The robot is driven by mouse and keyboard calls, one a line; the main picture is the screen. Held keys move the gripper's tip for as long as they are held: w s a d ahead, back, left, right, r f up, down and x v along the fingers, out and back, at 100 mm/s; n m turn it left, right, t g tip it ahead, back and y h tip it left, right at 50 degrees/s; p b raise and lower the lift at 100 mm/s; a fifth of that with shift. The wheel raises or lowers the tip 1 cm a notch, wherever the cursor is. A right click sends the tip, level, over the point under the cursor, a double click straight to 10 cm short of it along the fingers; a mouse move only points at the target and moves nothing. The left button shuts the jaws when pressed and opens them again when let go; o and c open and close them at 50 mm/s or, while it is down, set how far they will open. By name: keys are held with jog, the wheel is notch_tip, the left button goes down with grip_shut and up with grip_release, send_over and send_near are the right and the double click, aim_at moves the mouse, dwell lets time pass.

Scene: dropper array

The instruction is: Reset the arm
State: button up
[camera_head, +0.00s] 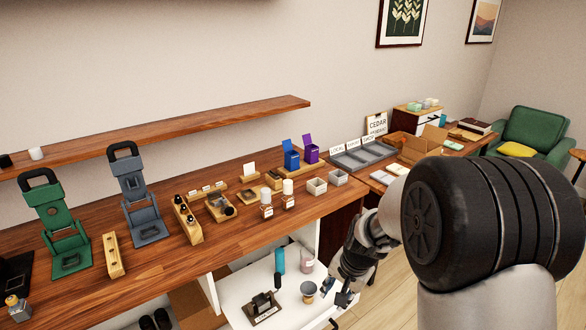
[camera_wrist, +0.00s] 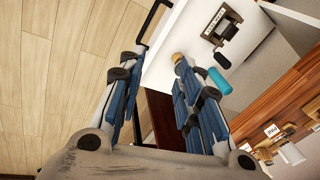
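My gripper (camera_head: 346,284) hangs over the right end of the open white drawer (camera_head: 235,308), beside a small dark cup. In the wrist view my gripper (camera_wrist: 154,64) has its two blue-padded fingers spread wide, with nothing between them. A black drawer handle (camera_wrist: 156,18) and the white drawer front show beyond the fingertips. A small tan-topped thing (camera_wrist: 177,57) appears close to the right fingertip; I cannot tell whether they touch. My arm is bent out over the right side of the head view and hides part of the room.
The drawer holds a teal cylinder (camera_head: 279,260), a pink cup (camera_head: 307,259), the dark cup (camera_head: 309,291) and a black stamp-like item (camera_head: 262,304). The wooden counter (camera_head: 150,262) carries presses, dropper racks and boxes. Open floor (camera_head: 400,290) lies to the right.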

jog(key=s+r+n+t, duration=0.1)
jog(key=s+r+n, duration=0.3)
jog(key=s+r, duration=1.1)
jog(key=s+d+r+n, duration=0.1)
jog(key=s+r, duration=0.1)
jog(key=s, duration=0.4)
jog(key=s+d+r+n+t+h, duration=0.1)
jog(key=s+r+n, duration=0.1)
jog(key=s, duration=0.4)
jog(key=shift+s+d+r+n, duration=0.15)
jog(key=shift+s+d+n, duration=0.15)
jog(key=shift+s+d, duration=0.1)
jog(key=shift+w+a, duration=0.1)
